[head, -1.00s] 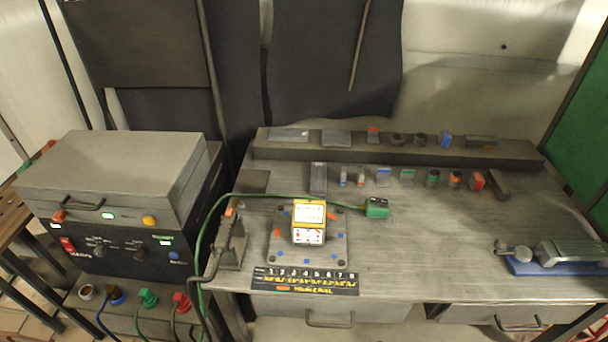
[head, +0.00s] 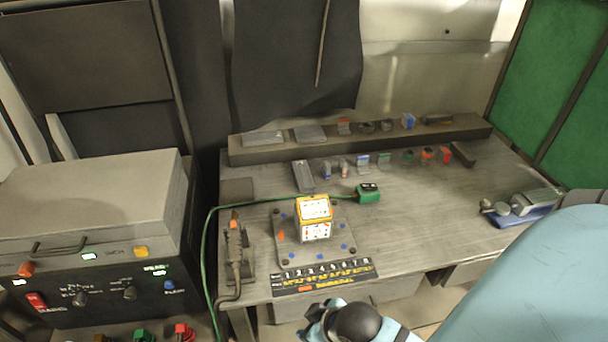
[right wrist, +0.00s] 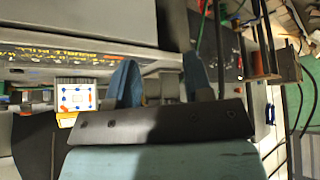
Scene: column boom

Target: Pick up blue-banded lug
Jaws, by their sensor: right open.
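Several small blue-marked pieces stand on the bench in the head view: a small upright one (head: 326,170), a wider one (head: 362,161) in the same row, and a blue block (head: 408,121) on the raised back ledge. They are too small for me to tell which is the blue-banded lug. My right gripper (right wrist: 160,82) is open and empty, with its two blue fingers apart in the right wrist view. In the head view my right arm is at the bottom right, in front of the bench and well short of the row of pieces. My left gripper is out of view.
A yellow-framed box (head: 314,208) stands on a plate mid-bench, beside a green connector (head: 368,193) on a cable. Red- and green-marked pieces share the row. A clamp (head: 533,201) sits on the right. The bench between box and clamp is clear.

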